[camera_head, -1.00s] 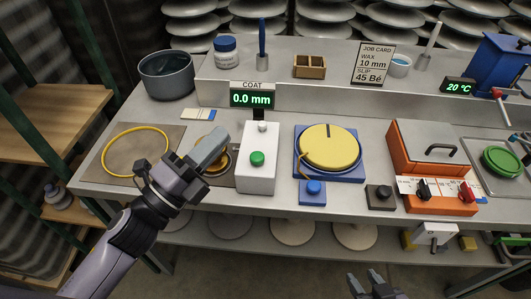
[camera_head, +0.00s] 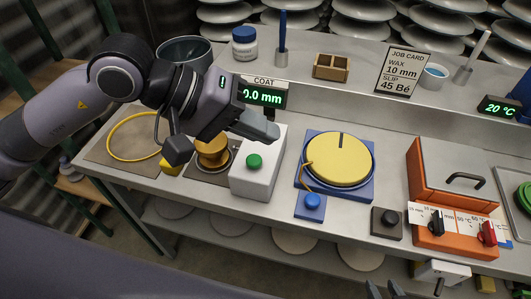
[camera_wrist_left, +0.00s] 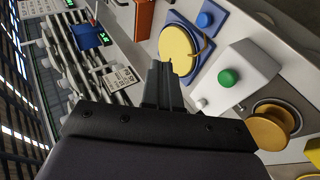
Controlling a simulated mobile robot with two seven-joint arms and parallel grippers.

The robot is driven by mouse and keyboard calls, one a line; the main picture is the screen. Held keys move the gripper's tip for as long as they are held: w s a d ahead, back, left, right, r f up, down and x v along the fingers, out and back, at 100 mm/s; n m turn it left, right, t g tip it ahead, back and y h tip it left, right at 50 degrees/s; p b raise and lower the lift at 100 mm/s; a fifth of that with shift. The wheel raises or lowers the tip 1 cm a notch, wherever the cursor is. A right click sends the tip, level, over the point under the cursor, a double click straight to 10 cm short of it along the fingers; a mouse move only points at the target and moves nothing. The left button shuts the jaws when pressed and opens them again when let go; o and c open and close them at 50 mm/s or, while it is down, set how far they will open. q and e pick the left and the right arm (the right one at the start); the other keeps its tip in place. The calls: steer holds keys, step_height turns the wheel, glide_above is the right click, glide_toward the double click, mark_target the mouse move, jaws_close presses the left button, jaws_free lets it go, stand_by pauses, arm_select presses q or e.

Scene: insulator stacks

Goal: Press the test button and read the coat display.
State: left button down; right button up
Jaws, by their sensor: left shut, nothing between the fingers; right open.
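The green button (camera_head: 254,161) sits on top of a white box (camera_head: 252,182) and also shows in the left wrist view (camera_wrist_left: 228,78). The coat display (camera_head: 263,96) stands behind the box and reads 0.0 mm, its left edge partly covered by my arm. My left gripper (camera_head: 268,134) is shut and empty, above the back part of the box, behind the button and apart from it. In the left wrist view its fingers (camera_wrist_left: 163,88) are together, beside the box. My right gripper (camera_head: 385,291) is open and empty at the bottom edge.
A brown insulator (camera_head: 212,151) stands left of the box, with a yellow block beside it. A yellow disc (camera_head: 338,158) on a blue base, with a blue button (camera_head: 312,201), stands to the right. An orange heater (camera_head: 452,205) is further right. A raised shelf runs behind.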

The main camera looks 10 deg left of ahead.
arm_select(q)
steer(key=w+a+m+t+y, duration=0.1)
steer(key=w, duration=0.1)
steer(key=w+a+m+t+y, duration=0.1)
steer(key=a+y, duration=0.1)
steer(key=shift+w+a+r+m, duration=0.25)
steer(key=shift+w+r+m, duration=0.05)
steer(key=shift+w+r, duration=0.1)
arm_select(e)
steer(key=shift+w+d+f, duration=0.15)
steer(key=shift+w+d, duration=0.25)
steer(key=shift+d, duration=0.1)
arm_select(q)
steer(key=shift+s, duration=0.1)
steer(key=b, duration=0.4)
glide_above(249, 160)
step_height(249, 160, down, 8)
steer(key=shift+r, duration=0.25)
steer(key=shift+f+b, duration=0.7)
steer(key=shift+b, duration=0.05)
arm_select(e)
steer(key=f, duration=0.2)
steer(key=a+f, duration=0.1)
steer(key=shift+w+f, duration=0.15)
steer(key=shift+f, duration=0.25)
steer(key=shift+d+f, duration=0.1)
steer(key=shift+d, duration=0.15)
